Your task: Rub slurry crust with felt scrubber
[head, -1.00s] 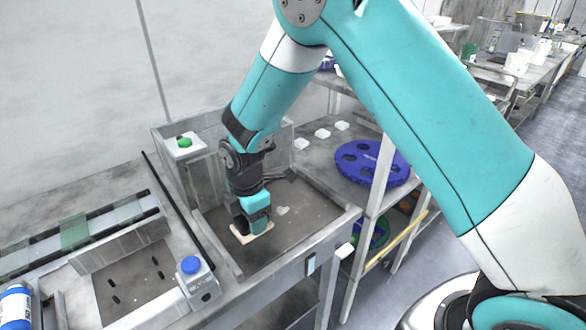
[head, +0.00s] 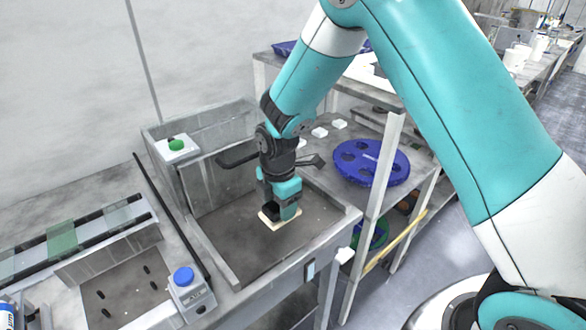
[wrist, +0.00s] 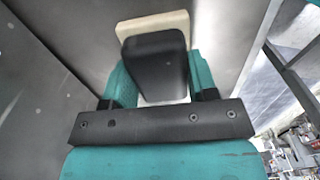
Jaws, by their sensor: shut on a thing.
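My gripper (head: 281,196) points down into the grey basin and is shut on the felt scrubber (head: 270,223). The scrubber's cream pad lies flat at or very near the basin floor (head: 250,250). In the wrist view the scrubber's cream pad (wrist: 178,22) shows behind its black handle, between the teal fingers of my gripper (wrist: 158,82). No pale slurry crust is clearly visible now. The spot where a pale patch lay is covered by my gripper and the scrubber.
Basin walls (head: 222,262) stand close around my gripper. A box with a green button (head: 176,146) is at the back left, and one with a blue button (head: 186,278) at the front left. A blue perforated disc (head: 372,162) lies on the shelf to the right.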

